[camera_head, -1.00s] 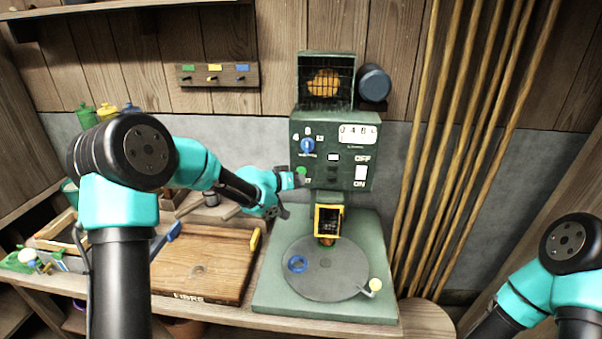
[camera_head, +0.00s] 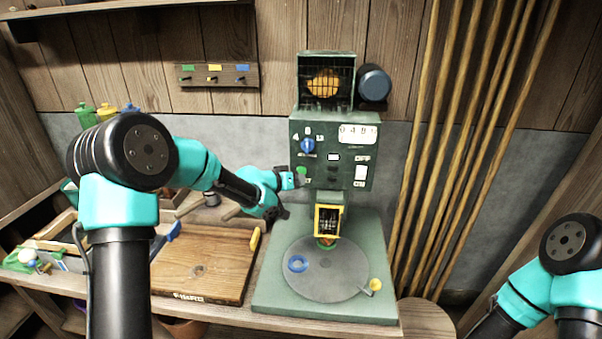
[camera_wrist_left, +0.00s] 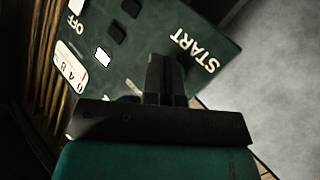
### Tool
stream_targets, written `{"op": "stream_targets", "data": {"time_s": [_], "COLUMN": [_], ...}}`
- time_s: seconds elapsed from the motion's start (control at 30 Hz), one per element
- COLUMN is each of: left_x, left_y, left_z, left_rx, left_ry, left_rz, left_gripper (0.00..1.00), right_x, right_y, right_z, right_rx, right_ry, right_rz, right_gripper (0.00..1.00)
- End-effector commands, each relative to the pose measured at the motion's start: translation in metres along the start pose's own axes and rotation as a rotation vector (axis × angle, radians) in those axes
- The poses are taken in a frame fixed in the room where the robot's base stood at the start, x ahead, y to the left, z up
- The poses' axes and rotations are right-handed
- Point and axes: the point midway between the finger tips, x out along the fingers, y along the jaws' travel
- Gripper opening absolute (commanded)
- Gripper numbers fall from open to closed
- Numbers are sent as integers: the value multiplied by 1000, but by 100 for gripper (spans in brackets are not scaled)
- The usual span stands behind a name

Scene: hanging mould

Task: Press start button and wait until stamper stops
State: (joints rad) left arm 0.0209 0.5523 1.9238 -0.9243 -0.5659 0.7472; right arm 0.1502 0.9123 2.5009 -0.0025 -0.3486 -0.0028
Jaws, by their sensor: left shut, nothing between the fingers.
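The green stamper machine (camera_head: 350,118) stands on the bench, with a counter display (camera_head: 358,133), a blue dial (camera_head: 308,146) and an OFF/ON switch (camera_head: 361,174) on its panel. The green start button (camera_head: 301,172) is at the panel's lower left. My left gripper (camera_head: 297,181) is shut and empty, its tips at or just beside the button; contact cannot be told. In the left wrist view the shut fingers (camera_wrist_left: 166,75) point at the panel beside the START lettering (camera_wrist_left: 193,53) and hide the button. The yellow-framed stamper head (camera_head: 327,220) hangs above the round plate (camera_head: 340,277). My right gripper is out of view.
A blue ring (camera_head: 297,264) lies on the round plate, and a yellow-knobbed handle (camera_head: 374,285) sits at its right edge. A wooden board (camera_head: 205,265) lies left of the machine. Several long poles (camera_head: 440,130) lean on the wall at right.

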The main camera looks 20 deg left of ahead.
Motion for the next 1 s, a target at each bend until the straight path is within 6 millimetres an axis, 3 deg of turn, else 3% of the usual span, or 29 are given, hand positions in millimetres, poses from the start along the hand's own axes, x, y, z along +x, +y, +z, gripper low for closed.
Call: {"op": "stream_targets", "data": {"time_s": [1.0], "left_x": [8], "left_y": [-6], "left_z": [-6], "left_rx": [0], "left_ry": [0], "left_rz": [0], "left_gripper": [0], "right_x": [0], "right_y": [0], "right_z": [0], "right_rx": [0], "right_ry": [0], "right_rz": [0], "right_gripper": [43]}}
